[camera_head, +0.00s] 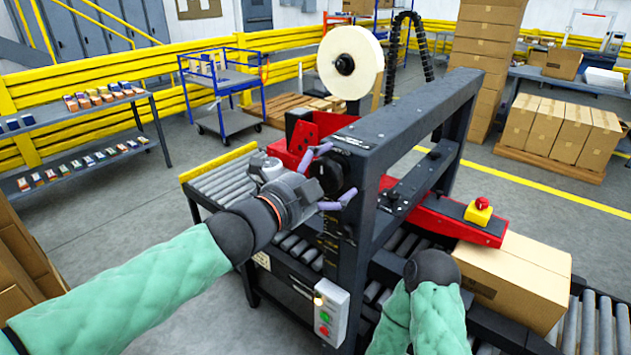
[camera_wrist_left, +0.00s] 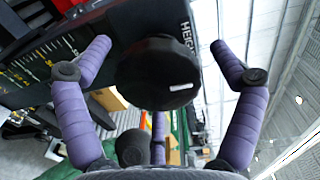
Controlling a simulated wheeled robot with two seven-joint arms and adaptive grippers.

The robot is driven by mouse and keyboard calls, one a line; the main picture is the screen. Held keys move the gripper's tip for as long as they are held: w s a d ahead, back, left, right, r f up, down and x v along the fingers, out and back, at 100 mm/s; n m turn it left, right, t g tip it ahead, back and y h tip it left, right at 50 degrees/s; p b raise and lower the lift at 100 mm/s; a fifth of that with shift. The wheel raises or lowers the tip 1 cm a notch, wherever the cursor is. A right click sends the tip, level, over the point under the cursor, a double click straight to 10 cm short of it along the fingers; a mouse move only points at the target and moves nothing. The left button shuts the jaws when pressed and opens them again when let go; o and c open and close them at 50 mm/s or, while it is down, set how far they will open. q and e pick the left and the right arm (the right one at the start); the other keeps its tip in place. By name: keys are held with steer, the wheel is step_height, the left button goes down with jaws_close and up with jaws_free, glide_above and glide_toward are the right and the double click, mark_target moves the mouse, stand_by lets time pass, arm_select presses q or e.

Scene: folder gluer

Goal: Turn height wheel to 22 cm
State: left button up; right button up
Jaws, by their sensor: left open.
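The height wheel is a black faceted knob with a small white mark; it fills the middle of the left wrist view (camera_wrist_left: 158,72) and shows on the machine's dark upright in the head view (camera_head: 329,176). My left gripper (camera_head: 337,172) is open in front of the wheel, with purple fingers spread around it. In the left wrist view, gaps show between the wheel and the two side fingertips; a third finger shows below the wheel. A label starting "HEIG" (camera_wrist_left: 188,40) is partly hidden. A scale (camera_wrist_left: 42,62) lies left of the wheel; I cannot read its value.
The machine's frame (camera_head: 400,130) carries a tape roll (camera_head: 350,62). A control box with buttons (camera_head: 330,312) hangs below the wheel. A cardboard box (camera_head: 515,285) lies on the rollers at right, near my right arm. A red emergency stop (camera_head: 479,208) stands above it.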

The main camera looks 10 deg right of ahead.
arm_select(q)
steer(key=v, duration=1.1)
steer(key=shift+s+a, duration=0.2)
steer(key=shift+a, duration=0.1)
steer(key=shift+f, duration=0.1)
steer(key=w+a+f+n+y, duration=0.15)
steer(key=w+f+n, duration=0.25)
steer(key=f, duration=0.5)
steer(key=w+f+n+y, duration=0.2)
steer(key=w+f+n, duration=0.15)
steer(key=f, duration=0.55)
steer(key=a+f+n+g+y+p, duration=0.1)
steer(key=a+f+n+g+y, duration=0.2)
steer(key=f, duration=0.7)
steer(key=a+f+n, duration=0.2)
steer(key=f+n, duration=0.3)
steer(key=f, duration=0.5)
steer(key=s+a+f+n+g+y, duration=0.1)
steer(key=s+a+f+n+g, duration=0.25)
steer(key=f, duration=0.55)
steer(key=s+a+f+n+y, duration=0.1)
steer(key=s+a+f+n, duration=0.25)
steer(key=s+f, duration=0.4)
steer(key=s+a+f+n+g+y, duration=0.1)
steer(key=s+f+n+g, duration=0.3)
steer(key=s+f, duration=0.7)
steer(key=shift+s+a+n+p, duration=0.4)
steer(key=shift+a+n+p, duration=0.05)
steer(key=shift+n, duration=0.8)
